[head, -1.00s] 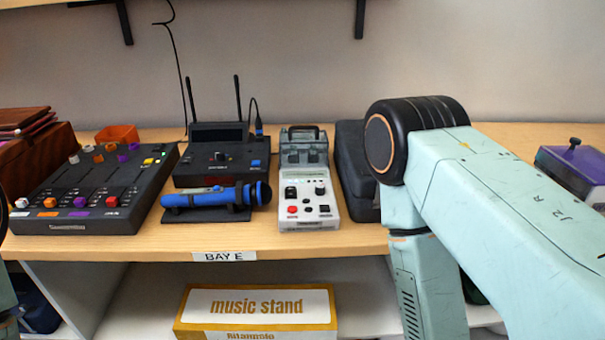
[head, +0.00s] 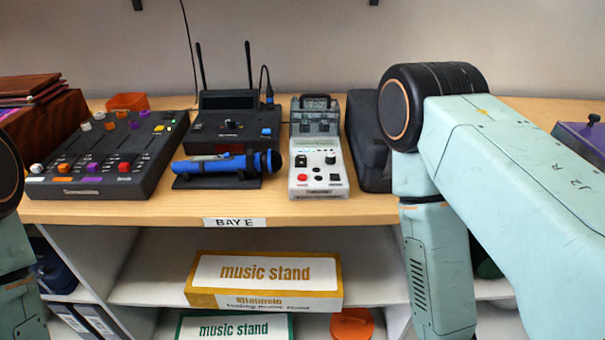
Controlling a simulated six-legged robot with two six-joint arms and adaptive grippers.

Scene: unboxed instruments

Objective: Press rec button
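A white and grey recorder (head: 318,172) stands on the wooden shelf top in the head view. A black mixer (head: 110,155) with coloured buttons stands at the left. Both my arms show at the sides, but neither gripper is in view.
A blue microphone (head: 225,165) lies in front of a black receiver (head: 236,130) with two antennas, left of the recorder. A dark case (head: 368,140) stands close on its right. Music stand boxes (head: 264,280) sit below. Bare wood (head: 300,209) runs along the front edge.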

